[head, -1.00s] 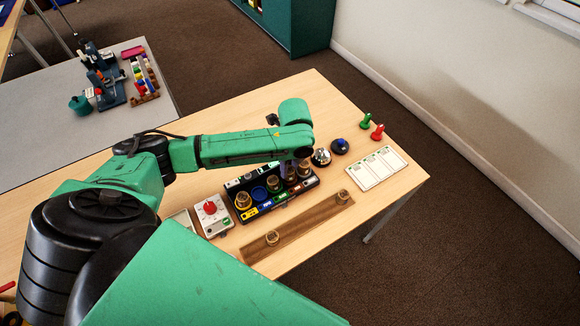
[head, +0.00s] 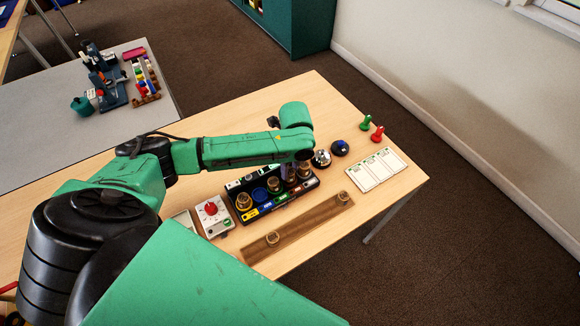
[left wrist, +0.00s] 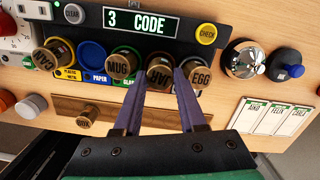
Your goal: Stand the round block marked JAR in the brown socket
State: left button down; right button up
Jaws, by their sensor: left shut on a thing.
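The round block marked JAR (left wrist: 159,76) is brown with a dark lettered top. My left gripper (left wrist: 162,80) is shut on it, a purple finger on each side. In the head view the left gripper (head: 289,173) is mostly hidden under my arm. The JAR block is at the fourth place of the dark sorting panel (head: 246,216), between the blocks marked MUG (left wrist: 120,65) and EGG (left wrist: 198,74). The brown socket is not clearly visible; the block and fingers cover the socket there, and I cannot tell whether the block is seated. My right gripper is not in view.
The blue socket (left wrist: 92,53) is empty; another block (left wrist: 52,58) stands at the yellow end. A block (left wrist: 87,115) is on the wooden strip (head: 300,228). A silver bell (head: 321,157), a blue-topped button (head: 340,147) and a white card (head: 377,169) lie to the right.

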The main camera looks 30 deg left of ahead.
aim_at(292, 173)
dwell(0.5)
pick_arm(q)
jog(key=shift+p, duration=0.5)
jog(key=shift+f+b, duration=0.3)
jog(key=shift+f, duration=0.35)
jog(key=c, duration=0.8)
grip_release()
jog(key=shift+o, duration=0.2)
notch_tip(292, 173, up, 11)
jog(key=p, duration=1.2)
jog(key=shift+s+d+p, duration=0.2)
jog(key=shift+d+p, duration=0.1)
jog(key=shift+d, duration=0.15)
